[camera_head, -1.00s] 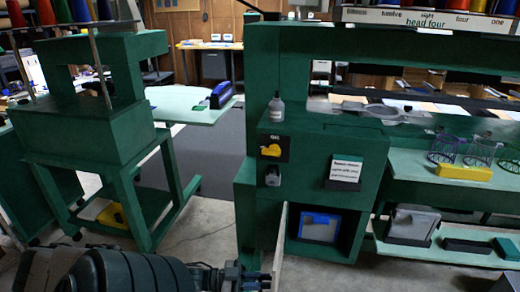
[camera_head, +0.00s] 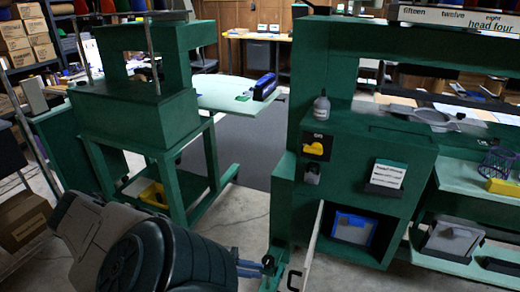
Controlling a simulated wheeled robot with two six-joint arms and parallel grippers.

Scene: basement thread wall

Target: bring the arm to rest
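My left arm comes in from the lower left, and its dark wrist fills the bottom of the head view. My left gripper (camera_head: 270,267) is small and dark at the bottom centre, beside the lower edge of a pale upright panel (camera_head: 313,245). I cannot tell whether they touch. The finger gap is not clear, and I see nothing plainly held. My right gripper is not in view.
The green machine (camera_head: 350,140) stands at right, with a blue-framed bin (camera_head: 353,227) in its open lower bay. A green stand (camera_head: 135,115) is at left, with a yellow bin (camera_head: 154,194) low inside. Grey floor (camera_head: 240,150) lies between them.

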